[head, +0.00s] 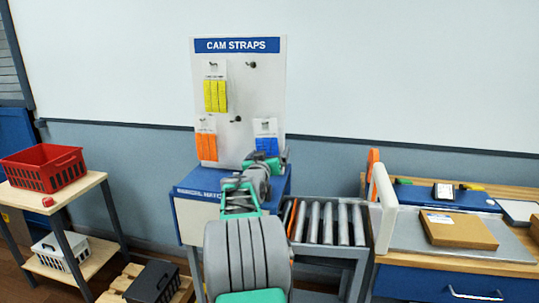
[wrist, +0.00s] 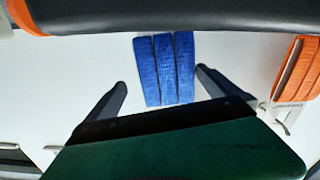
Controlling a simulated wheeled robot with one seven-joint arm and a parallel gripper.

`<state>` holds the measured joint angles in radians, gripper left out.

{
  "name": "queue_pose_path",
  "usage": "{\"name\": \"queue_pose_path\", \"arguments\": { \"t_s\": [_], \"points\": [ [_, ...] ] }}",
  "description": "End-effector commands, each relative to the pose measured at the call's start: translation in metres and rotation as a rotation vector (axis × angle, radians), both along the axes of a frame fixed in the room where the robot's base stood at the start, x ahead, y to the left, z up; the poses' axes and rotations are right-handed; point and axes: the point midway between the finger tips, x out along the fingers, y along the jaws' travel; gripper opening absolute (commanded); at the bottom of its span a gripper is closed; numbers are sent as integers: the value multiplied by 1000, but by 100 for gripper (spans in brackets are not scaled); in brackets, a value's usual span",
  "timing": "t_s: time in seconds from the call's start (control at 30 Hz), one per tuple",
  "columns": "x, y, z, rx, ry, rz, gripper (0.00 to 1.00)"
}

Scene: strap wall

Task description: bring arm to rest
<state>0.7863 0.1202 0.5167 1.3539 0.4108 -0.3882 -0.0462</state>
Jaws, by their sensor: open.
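My arm reaches forward from the bottom of the head view toward the lower right of the white CAM STRAPS board (head: 237,135). My gripper (wrist: 160,80) is open, its two dark fingers spread apart in the wrist view. The blue strap pack (wrist: 164,70) appears in the gap between the fingertips; I cannot tell how near they are to it. In the head view the blue strap pack (head: 266,146) hangs on the board, just behind my gripper, which partly hides that area. Nothing is visibly gripped.
Yellow (head: 215,96) and orange (head: 206,146) strap packs hang on the board, beside bare hooks. A roller conveyor (head: 328,222) and a bench with a cardboard box (head: 457,230) stand right. A red basket (head: 42,168) sits on a left shelf.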

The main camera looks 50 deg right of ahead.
Motion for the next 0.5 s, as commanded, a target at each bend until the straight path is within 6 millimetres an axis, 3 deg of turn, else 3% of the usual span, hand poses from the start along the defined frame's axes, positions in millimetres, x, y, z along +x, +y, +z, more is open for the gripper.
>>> {"name": "queue_pose_path", "arguments": {
  "t_s": [0.4,0.5],
  "points": [
    [-26,64,-1,-3,-1,2,100],
    [-30,70,-1,-1,0,1,100]
  ]
}}
